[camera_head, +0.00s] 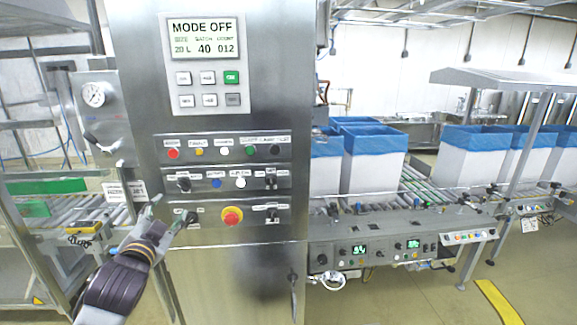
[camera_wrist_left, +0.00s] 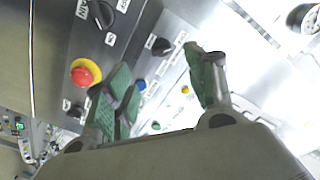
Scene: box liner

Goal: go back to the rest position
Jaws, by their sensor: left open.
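My left gripper (camera_head: 172,214) is in front of the lower left part of the steel control cabinet (camera_head: 215,122), its arm rising from the bottom left. In the left wrist view its two green-padded fingers (camera_wrist_left: 158,66) are spread apart with nothing between them. A black rotary switch (camera_head: 192,217) is close to the fingertips; I cannot tell whether they touch it. The red emergency button on a yellow ring (camera_head: 231,216) is to the right of the gripper; it also shows in the left wrist view (camera_wrist_left: 86,72). My right gripper is not in view.
The cabinet display (camera_head: 204,38) reads MODE OFF. A pressure gauge (camera_head: 95,94) is left of the cabinet. On the right, several white boxes with blue liners (camera_head: 373,160) stand along a roller conveyor behind a control desk (camera_head: 385,240).

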